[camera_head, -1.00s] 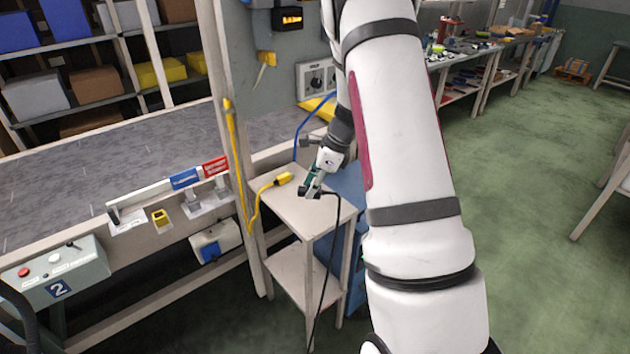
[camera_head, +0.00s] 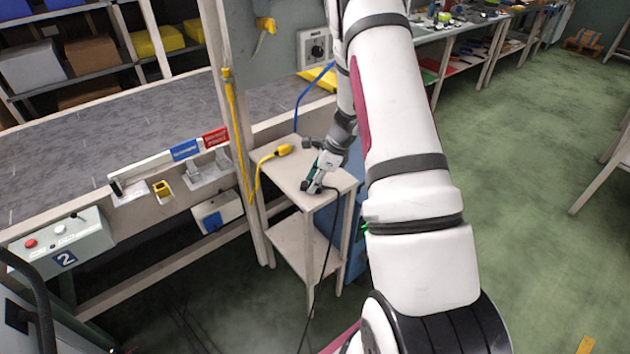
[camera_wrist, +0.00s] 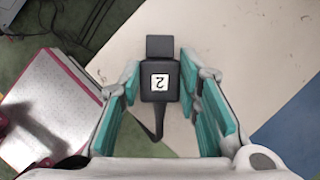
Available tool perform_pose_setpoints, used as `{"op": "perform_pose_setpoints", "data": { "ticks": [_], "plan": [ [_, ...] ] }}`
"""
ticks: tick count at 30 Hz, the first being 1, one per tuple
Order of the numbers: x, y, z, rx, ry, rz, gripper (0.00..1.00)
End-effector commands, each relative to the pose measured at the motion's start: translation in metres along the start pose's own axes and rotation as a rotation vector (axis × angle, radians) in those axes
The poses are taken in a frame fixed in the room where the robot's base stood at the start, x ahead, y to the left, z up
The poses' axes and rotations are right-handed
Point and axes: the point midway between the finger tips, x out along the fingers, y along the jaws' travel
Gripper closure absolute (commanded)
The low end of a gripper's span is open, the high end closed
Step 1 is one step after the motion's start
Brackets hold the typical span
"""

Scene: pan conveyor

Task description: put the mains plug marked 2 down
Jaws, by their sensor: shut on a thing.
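The mains plug marked 2 (camera_wrist: 173,96) is black, with a white label showing a 2. In the wrist view it sits between the teal pads of my gripper (camera_wrist: 160,84), which is shut on it. In the head view my gripper (camera_head: 314,180) points down at the small pale stand (camera_head: 281,173), close to its top near the front right. Whether the plug touches the top I cannot tell. The stand's top also shows behind the plug in the wrist view (camera_wrist: 225,45). A black cable (camera_head: 328,235) hangs from the plug over the stand's edge.
A yellow plug (camera_head: 284,150) with a yellow cable lies at the back left of the stand. A post (camera_head: 232,110) and the grey conveyor (camera_head: 90,155) stand left. A blue cabinet (camera_head: 356,205) is behind the stand. The stand's left front is clear.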

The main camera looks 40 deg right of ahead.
Motion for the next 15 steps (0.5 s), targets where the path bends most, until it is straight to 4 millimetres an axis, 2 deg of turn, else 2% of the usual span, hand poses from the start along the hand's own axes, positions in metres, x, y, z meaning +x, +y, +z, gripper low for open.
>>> {"op": "perform_pose_setpoints", "data": {
  "ticks": [6, 7, 9, 15],
  "plan": [
    [0.0033, -0.0001, -0.0012, 0.001, 0.000, 0.000, 1.00],
    [0.0036, 0.0000, -0.0013, 0.001, 0.000, 0.001, 0.67],
    [0.0028, 0.0002, -0.0012, 0.001, 0.000, 0.000, 0.51],
    [0.0026, 0.0002, -0.0011, 0.000, 0.000, 0.000, 0.49]
  ]
}}
